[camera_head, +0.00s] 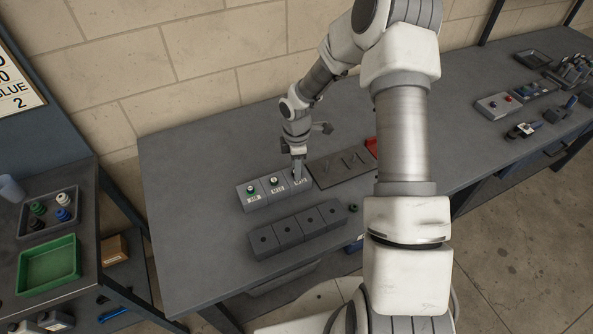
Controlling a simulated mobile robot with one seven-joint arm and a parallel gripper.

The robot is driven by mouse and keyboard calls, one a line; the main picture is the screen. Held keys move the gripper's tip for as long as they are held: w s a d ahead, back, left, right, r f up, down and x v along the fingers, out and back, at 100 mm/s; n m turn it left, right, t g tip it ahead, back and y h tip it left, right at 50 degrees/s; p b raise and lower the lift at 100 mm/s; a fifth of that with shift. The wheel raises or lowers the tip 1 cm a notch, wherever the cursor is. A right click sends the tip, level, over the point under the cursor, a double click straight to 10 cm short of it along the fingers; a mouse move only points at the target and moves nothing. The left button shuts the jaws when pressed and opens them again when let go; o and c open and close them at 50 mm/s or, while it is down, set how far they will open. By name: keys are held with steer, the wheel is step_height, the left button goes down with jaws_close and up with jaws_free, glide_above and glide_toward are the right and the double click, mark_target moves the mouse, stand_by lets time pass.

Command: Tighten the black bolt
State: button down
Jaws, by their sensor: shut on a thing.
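My gripper (297,173) points straight down over the right-hand block of a row of three labelled grey blocks (264,202). It is shut on a small dark piece at the top of that block, taken to be the black bolt. The fingers hide most of it, so I cannot tell how deep it sits. A green-topped bolt (250,189) stands in the left block.
A row of grey blocks with empty holes (290,238) lies in front. A small dark green piece (352,208) lies beside it. A dark plate with pegs (335,176) and a red item (371,147) are to the right. The left of the bench is clear.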

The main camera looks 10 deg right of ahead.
steer(key=shift+m, duration=0.6)
steer(key=shift+f, duration=0.1)
steer(key=shift+f+m+b, duration=0.1)
steer(key=shift+m+b, duration=0.3)
steer(key=c, duration=1)
jaws_free()
steer(key=shift+m, duration=0.4)
steer(key=o, duration=0.5)
steer(key=shift+c, duration=0.2)
steer(key=shift+r, duration=0.25)
step_height(320, 180, up, 17)
steer(key=shift+r, duration=0.15)
